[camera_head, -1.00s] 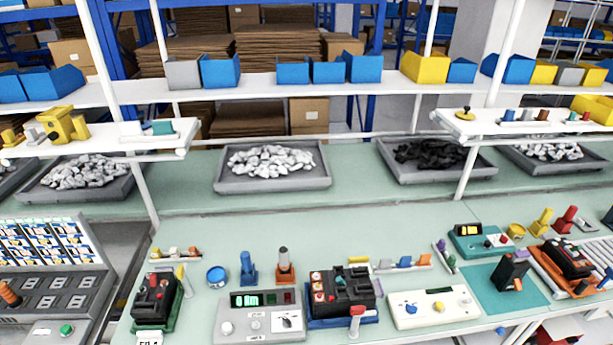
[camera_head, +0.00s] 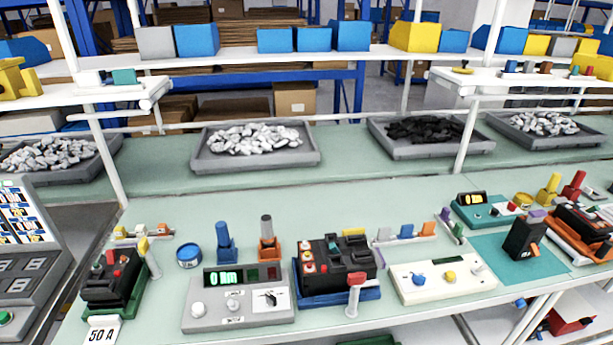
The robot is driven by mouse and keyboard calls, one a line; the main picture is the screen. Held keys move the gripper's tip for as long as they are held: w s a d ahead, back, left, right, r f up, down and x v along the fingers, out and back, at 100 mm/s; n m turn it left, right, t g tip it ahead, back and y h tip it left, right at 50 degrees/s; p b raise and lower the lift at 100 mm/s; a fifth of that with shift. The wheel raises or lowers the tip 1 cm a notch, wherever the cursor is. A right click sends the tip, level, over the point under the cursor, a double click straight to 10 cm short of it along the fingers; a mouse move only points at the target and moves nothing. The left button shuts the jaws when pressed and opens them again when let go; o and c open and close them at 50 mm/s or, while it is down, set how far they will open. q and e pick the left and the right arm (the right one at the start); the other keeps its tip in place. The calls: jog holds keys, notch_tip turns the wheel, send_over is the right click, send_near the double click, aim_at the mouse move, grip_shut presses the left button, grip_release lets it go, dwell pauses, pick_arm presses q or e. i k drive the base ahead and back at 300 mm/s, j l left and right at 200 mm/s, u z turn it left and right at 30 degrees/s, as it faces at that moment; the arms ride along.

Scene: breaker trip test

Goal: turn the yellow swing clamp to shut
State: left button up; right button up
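A small yellow-topped clamp (camera_head: 143,245) on a pale post stands at the right side of the left black breaker (camera_head: 110,280). That breaker sits in a dark green holder on the bench, behind a "50 A" label (camera_head: 103,330). The yellow top looks turned away from the breaker, but it is too small to be sure. A red-topped clamp (camera_head: 355,280) stands before the middle black breaker (camera_head: 335,264), which sits in a blue holder. A yellow piece (camera_head: 354,232) also shows behind that breaker. Neither gripper is in view.
A grey tester (camera_head: 238,309) with a green display stands between the two breakers. A blue round tin (camera_head: 188,256) and blue (camera_head: 226,240) and orange (camera_head: 268,240) stands are behind it. A white panel (camera_head: 442,280) lies right. Shelf posts rise along the bench's back.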

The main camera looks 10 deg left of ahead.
aim_at(144, 246)
jog(key=u, duration=1.35)
